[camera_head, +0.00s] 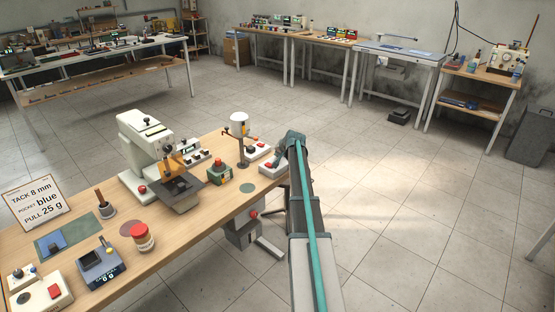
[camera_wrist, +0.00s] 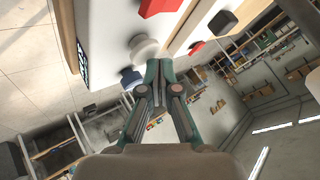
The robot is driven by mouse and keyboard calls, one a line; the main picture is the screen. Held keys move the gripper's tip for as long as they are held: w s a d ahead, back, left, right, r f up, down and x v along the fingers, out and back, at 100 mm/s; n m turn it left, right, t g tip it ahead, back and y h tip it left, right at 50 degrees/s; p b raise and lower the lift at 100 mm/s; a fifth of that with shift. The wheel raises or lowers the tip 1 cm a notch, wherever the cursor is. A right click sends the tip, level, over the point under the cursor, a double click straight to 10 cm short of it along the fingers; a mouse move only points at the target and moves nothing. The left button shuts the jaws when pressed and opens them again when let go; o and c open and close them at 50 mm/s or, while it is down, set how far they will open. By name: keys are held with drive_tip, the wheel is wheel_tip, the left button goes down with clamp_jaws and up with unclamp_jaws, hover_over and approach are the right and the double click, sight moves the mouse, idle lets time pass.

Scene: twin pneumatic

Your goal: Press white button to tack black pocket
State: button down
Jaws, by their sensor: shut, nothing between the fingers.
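In the wrist view, my gripper (camera_wrist: 160,66) is shut and empty. Its fingertips are right at the lower right edge of a round white button (camera_wrist: 143,46) on a white box face; I cannot tell whether they touch it. A blue button (camera_wrist: 130,78) sits just below the white one. In the head view my arm reaches over the bench's right end and hides the fingers and the white button. The tacking machine (camera_head: 144,146) stands on the bench with a dark plate (camera_head: 180,190) in front. I cannot make out a black pocket for certain.
White boxes with red buttons (camera_head: 258,148) stand at the bench's right end. A sign (camera_head: 36,202) reads tack 8 mm, pocket blue, pull 25 g. A blue piece (camera_head: 52,243) lies on a green mat.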

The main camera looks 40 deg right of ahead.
drive_tip(key=shift+f+b, duration=0.4)
drive_tip(key=shift+f, duration=0.3)
idle(0.6)
drive_tip(key=shift+r, duration=0.2)
drive_tip(key=shift+r+p, duration=0.4)
drive_tip(key=shift+r, duration=0.55)
drive_tip(key=shift+r, duration=0.1)
drive_tip(key=shift+r+p, duration=0.85)
drive_tip(key=shift+r, duration=1.6)
